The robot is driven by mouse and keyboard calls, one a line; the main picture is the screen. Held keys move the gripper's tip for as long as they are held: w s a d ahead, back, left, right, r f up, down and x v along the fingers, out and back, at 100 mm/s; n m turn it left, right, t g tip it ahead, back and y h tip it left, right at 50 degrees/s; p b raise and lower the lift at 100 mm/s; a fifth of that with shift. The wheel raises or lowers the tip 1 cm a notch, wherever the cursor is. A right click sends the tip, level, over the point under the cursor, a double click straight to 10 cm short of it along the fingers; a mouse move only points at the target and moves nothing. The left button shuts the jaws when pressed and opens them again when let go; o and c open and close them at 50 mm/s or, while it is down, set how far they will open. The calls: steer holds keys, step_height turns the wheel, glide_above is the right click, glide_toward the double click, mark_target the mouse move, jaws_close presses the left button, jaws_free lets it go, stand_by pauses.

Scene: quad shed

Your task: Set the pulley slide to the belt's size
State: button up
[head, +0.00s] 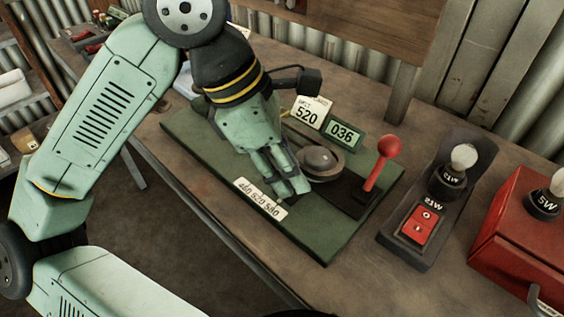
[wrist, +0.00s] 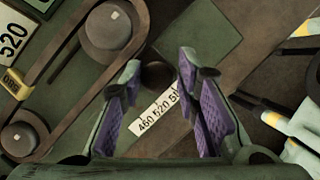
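A green board (head: 313,243) on the bench carries the pulley rig. A grey pulley (head: 321,160) shows beside my gripper; the wrist view shows this pulley (wrist: 111,28), a second pulley (wrist: 26,131) and a dark belt (wrist: 62,49) around them. A white scale (head: 260,198) reads 460, 520, 580. A card (head: 309,113) reads 520, and a green display (head: 344,134) reads 036. My gripper (head: 290,190) is low over the board by the scale. In the wrist view, its purple-padded fingers (wrist: 160,68) are apart, with a dark round knob (wrist: 157,76) between their tips. Contact cannot be told.
A red-knobbed lever (head: 381,160) stands upright on the board's right side. Farther right are a black lamp stand (head: 395,238) with a red switch and 21W bulb, and a red box (head: 509,235) with a 5W bulb. Bare bench (head: 350,273) lies in front.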

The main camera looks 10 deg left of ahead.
steer(key=o, duration=0.4)
steer(key=shift+d, duration=0.1)
steer(key=shift+c, duration=0.2)
steer(key=v, duration=1.2)
steer(key=shift+s+d+r, duration=0.1)
